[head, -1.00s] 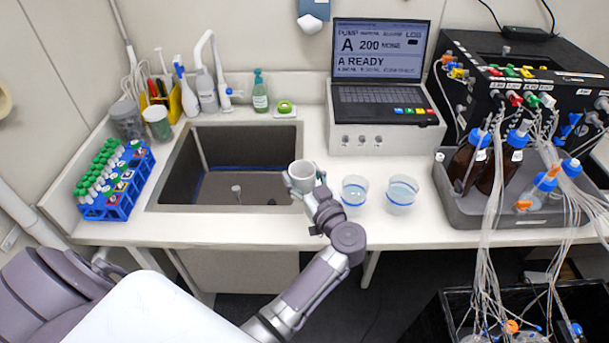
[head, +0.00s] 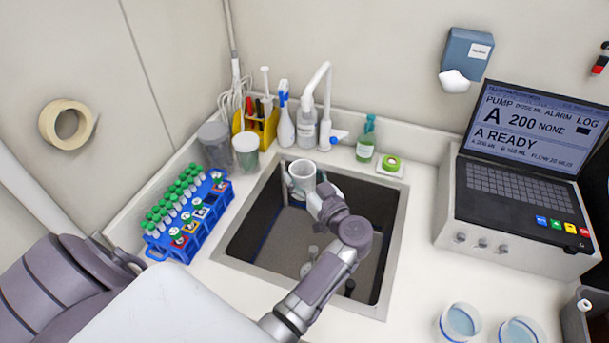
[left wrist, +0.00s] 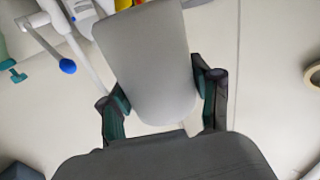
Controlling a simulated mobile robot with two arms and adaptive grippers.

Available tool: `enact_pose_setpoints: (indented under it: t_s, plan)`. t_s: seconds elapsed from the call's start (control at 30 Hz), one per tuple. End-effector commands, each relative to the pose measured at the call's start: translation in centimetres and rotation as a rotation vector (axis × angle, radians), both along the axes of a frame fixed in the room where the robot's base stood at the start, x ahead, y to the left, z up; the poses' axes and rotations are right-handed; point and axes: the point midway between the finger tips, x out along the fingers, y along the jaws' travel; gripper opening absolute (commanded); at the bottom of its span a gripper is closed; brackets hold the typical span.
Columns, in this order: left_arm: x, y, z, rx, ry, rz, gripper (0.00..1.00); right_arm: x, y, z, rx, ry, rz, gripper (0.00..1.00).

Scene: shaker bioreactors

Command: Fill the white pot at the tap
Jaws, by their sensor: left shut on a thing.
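The white pot (head: 301,174) is upright over the back part of the sink (head: 397,225), its open mouth facing up. My left gripper (head: 309,190) is shut around it. In the left wrist view the pot (left wrist: 150,60) fills the middle, with a finger against each side. The white tap (head: 327,90) stands behind the sink, with a blue-tipped lever (head: 339,136) on its right. The pot shows below the tap in the head view; whether it is right under the spout I cannot tell. No water stream is visible. My right gripper is not in view.
A blue rack (head: 190,219) of green-capped tubes stands left of the sink. Two lidded jars, a yellow holder (head: 268,128) and bottles line the back. A green soap bottle (head: 366,140) stands right of the tap. A laptop unit (head: 520,190) and two cups are at right.

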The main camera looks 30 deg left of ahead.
Motion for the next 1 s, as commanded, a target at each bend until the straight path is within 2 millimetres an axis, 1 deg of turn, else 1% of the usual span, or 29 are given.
enact_pose_setpoints:
  t_s: [0.03, 0.27, 0.4, 0.63, 0.9, 0.93, 1.0]
  plan:
    - [0.3, 0.2, -0.3, 0.000, -0.001, 0.000, 0.39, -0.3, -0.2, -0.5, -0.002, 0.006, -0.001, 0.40]
    - [2.2, 1.3, -0.4, 0.002, -0.003, 0.000, 0.39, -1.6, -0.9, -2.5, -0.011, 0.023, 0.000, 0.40]
    - [3.4, 2.0, -0.4, 0.002, -0.003, 0.000, 0.39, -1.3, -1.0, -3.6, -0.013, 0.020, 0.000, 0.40]
    - [5.3, 3.2, -0.4, 0.002, -0.003, 0.000, 0.39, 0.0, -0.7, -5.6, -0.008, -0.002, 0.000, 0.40]
    - [7.6, 4.6, -0.4, 0.002, -0.002, 0.000, 0.39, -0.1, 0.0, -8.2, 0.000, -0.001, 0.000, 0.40]
    - [7.9, 4.7, 0.0, 0.002, 0.000, 0.000, 0.39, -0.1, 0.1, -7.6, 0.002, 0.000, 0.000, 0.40]
    - [8.5, 5.1, 0.1, 0.002, -0.001, 0.001, 0.39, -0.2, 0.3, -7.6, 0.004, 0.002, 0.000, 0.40]
